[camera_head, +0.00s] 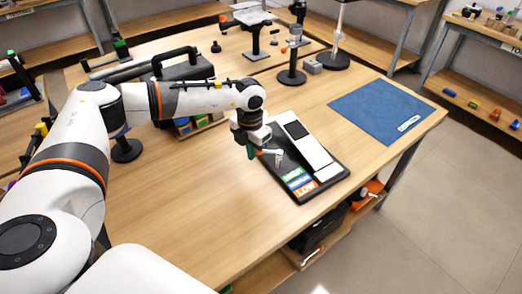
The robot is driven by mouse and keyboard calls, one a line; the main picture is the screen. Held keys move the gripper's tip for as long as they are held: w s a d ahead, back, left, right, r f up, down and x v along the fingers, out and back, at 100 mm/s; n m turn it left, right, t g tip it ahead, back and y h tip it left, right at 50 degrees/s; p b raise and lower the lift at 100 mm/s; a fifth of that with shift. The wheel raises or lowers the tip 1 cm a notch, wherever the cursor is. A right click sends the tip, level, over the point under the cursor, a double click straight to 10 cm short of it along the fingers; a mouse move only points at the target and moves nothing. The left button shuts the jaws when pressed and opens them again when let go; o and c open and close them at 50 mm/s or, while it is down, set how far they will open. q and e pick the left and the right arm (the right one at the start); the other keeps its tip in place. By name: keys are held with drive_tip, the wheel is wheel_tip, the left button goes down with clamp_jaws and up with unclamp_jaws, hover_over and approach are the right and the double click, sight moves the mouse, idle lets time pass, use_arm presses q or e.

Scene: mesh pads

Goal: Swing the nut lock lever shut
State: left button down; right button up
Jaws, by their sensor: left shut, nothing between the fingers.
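A black board (330,180) lies on the wooden table, right of the middle. It carries a long white panel (311,150) and green, blue and orange labels, the orange one (306,187) reading "LOW". My left gripper (258,153) is over the far left edge of the board, pointing down, shut and empty. A small white and orange piece (272,153) shows right beside its fingertips. It may be the nut lock lever, but it is too small to be sure, and I cannot tell whether the fingers touch it. My right gripper is not in view.
A blue mat (382,112) lies to the right. Black stands (291,72) and a grey block (312,67) stand behind the board. A dark toolbox (180,68) is behind my left arm. The table in front and left of the board is clear.

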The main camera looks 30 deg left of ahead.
use_arm(q)
drive_tip(key=shift+w, duration=0.2)
drive_tip(key=shift+w+d, duration=0.1)
drive_tip(key=shift+w, duration=0.2)
drive_tip(key=shift+w+a+b, duration=0.2)
drive_tip(key=shift+w+b, duration=0.55)
drive_tip(key=shift+w, duration=0.5)
drive_tip(key=shift+w+d+f+b, duration=0.1)
drive_tip(key=shift+w+d+b, duration=0.15)
drive_tip(key=shift+w+b, duration=0.5)
drive_tip(key=shift+w, duration=0.4)
drive_tip(key=shift+d, duration=0.1)
